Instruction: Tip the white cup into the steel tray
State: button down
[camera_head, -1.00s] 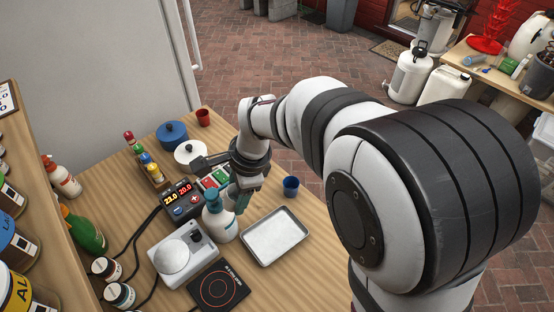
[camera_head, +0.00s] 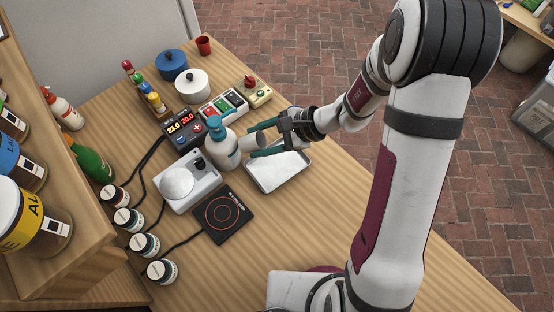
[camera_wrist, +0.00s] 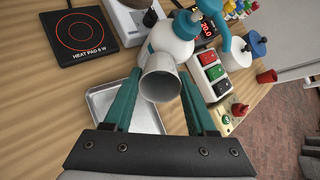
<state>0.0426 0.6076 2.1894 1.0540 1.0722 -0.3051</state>
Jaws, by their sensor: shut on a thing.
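The white cup (camera_head: 252,143) is between the teal fingers of my gripper (camera_head: 262,139), which is shut on it. The cup also shows in the wrist view (camera_wrist: 161,84), tilted, with its round grey mouth facing the camera; I see no contents in it. My gripper (camera_wrist: 158,95) holds it beside the white pump bottle (camera_head: 222,147), near the far left edge of the steel tray (camera_head: 280,182). The tray also shows in the wrist view (camera_wrist: 98,101), partly hidden behind the fingers and cup. I cannot tell the cup's height above it.
The teal-topped bottle stands close to the cup; touching or not is unclear. A stirrer or scale (camera_head: 186,184) and a black heat pad (camera_head: 222,214) lie left of the tray. A switch box (camera_head: 223,105) and white pot (camera_head: 192,85) stand behind. The table's front is bare.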

jog(key=shift+d+f+y, duration=0.1)
jog(key=shift+f+y, duration=0.25)
jog(key=shift+y, duration=0.05)
jog(key=shift+f+y, duration=0.3)
jog(key=shift+y, duration=0.1)
jog(key=shift+d+f+y, duration=0.15)
jog(key=shift+f+y, duration=0.25)
jog(key=shift+y, duration=0.1)
jog(key=f, duration=0.1)
jog(key=d+f+y, duration=0.1)
jog(key=f, duration=0.1)
jog(key=f+y, duration=0.1)
jog(key=shift+d+f, duration=0.2)
jog(key=shift+d, duration=0.1)
jog(key=shift+r+y, duration=0.15)
jog(key=shift+y, duration=0.35)
jog(key=shift+d, duration=0.1)
